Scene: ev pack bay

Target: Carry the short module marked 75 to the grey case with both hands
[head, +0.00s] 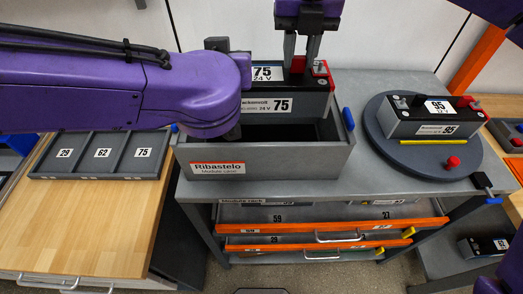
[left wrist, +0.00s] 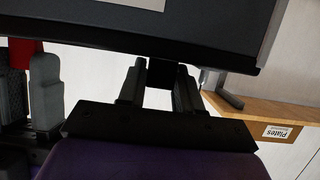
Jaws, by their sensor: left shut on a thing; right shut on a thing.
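The short module marked 75 (head: 285,104) is dark grey with a black top, and is level at the rear of the grey case (head: 310,164). The case is open-topped, labelled Ribastelo, with a dark interior showing in front of the module. I cannot tell how far the module is above the rim. My right gripper (head: 301,66) points down and is shut on the module's right end, by a red part. My left gripper is hidden by its purple arm in the head view. In the left wrist view it (left wrist: 160,88) is shut on a black part of the module (left wrist: 150,28).
A round turntable (head: 390,150) with a module marked 95 (head: 432,116) stands at the right. A tray (head: 98,172) with slots 29, 62, 75 sits on the wooden bench (head: 85,225) at left. Orange-edged drawers (head: 280,229) are below the case. Blue latches flank the case.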

